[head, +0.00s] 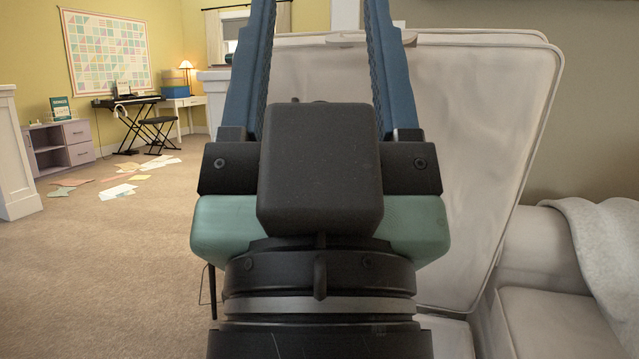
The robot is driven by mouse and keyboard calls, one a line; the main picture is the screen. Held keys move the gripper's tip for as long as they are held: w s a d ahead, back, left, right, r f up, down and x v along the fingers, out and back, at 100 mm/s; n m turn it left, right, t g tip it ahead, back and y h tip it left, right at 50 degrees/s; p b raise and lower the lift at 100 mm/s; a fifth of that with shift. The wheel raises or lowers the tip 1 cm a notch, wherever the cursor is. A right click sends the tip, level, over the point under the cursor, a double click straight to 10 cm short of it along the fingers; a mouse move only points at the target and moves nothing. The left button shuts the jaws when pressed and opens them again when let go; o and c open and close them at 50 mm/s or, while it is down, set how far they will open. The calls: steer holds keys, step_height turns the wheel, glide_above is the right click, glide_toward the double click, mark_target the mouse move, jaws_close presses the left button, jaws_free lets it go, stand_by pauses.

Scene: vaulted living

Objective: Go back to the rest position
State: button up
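My gripper (319,45) fills the middle of the head view, pointing up and away from me. Its two blue fingers stand apart, with the room visible between them, so it is open. Nothing shows held between the fingers. The fingertips run out of the top of the picture. The dark and green gripper body hides part of what lies behind it.
Close behind my gripper, on the right, stands a large pale upholstered panel (480,150), perhaps a seat back. A white sofa (550,310) with a throw (610,245) is at the lower right. Carpet (110,270) is open at left; papers (118,191) lie farther back.

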step_height(320, 180, up, 49)
steer(key=p, duration=4.6)
steer(key=shift+c, duration=0.3)
